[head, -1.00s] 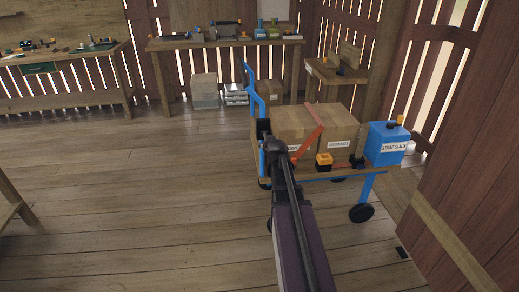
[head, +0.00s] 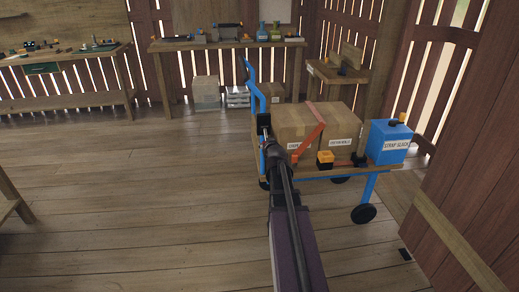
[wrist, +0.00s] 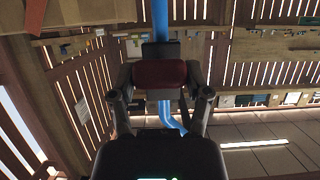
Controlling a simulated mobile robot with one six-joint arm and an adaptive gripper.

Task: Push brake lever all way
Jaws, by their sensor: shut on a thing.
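A blue cart (head: 366,186) stands right of centre in the head view, with a blue upright handle (head: 252,85) at its left end. My gripper (head: 264,125) is at the base of that handle, small and dark there. In the wrist view my gripper (wrist: 159,80) is shut on a dark red grip (wrist: 159,73), with a finger on each side. The grip sits in front of a blue tube (wrist: 160,20) and a black block (wrist: 160,50). I take the grip as the brake lever; its full travel cannot be seen.
Two cardboard boxes (head: 340,128) under an orange strap (head: 307,138) load the cart. A blue bin (head: 387,142) labelled like "strap slack" stands at its right end. A wooden wall (head: 470,180) closes off the right. The floor (head: 140,200) on the left is clear.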

